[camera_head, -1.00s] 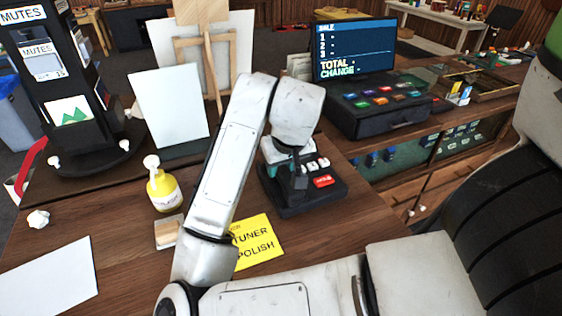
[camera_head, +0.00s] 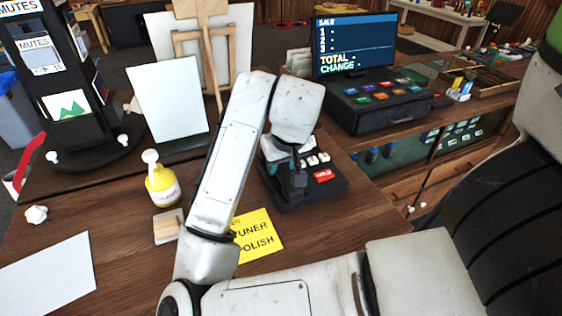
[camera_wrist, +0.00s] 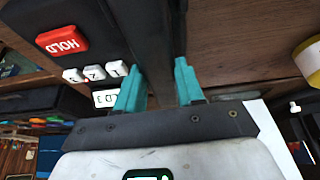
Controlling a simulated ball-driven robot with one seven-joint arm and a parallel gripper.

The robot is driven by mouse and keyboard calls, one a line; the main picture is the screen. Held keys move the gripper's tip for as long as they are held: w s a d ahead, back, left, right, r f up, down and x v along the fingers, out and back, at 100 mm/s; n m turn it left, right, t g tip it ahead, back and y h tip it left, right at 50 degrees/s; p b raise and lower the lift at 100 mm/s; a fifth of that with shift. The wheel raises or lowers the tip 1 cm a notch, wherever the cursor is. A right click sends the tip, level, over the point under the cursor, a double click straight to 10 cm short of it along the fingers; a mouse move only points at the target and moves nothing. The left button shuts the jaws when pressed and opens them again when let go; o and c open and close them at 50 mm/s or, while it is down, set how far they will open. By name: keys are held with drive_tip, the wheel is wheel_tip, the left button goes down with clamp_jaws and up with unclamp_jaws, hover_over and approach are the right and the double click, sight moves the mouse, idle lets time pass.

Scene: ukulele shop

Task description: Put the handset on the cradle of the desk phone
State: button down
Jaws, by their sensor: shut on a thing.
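The desk phone (camera_head: 325,190) is a black unit with a red button and white keys on the wooden counter. In the wrist view its red HOLD button (camera_wrist: 62,40) and white number keys show at upper left. My gripper (camera_wrist: 157,75), with teal fingers, is shut on the dark handset (camera_wrist: 150,40). The handset also shows in the head view (camera_head: 298,182), upright-looking in front of the phone's left part. Its far end and the cradle are mostly hidden by my arm and the handset; I cannot tell whether they touch.
A white board (camera_head: 170,105) and a mutes rack (camera_head: 65,80) stand at back left.

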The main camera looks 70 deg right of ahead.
drive_tip(key=c, duration=0.6)
unclamp_jaws()
drive_tip(key=p+v, duration=0.1)
drive_tip(key=v, duration=0.8)
drive_tip(key=shift+r, duration=0.25)
drive_tip(key=shift+s+a+r+p, duration=0.2)
drive_tip(key=shift+s+r+p, duration=0.1)
drive_tip(key=shift+r, duration=0.3)
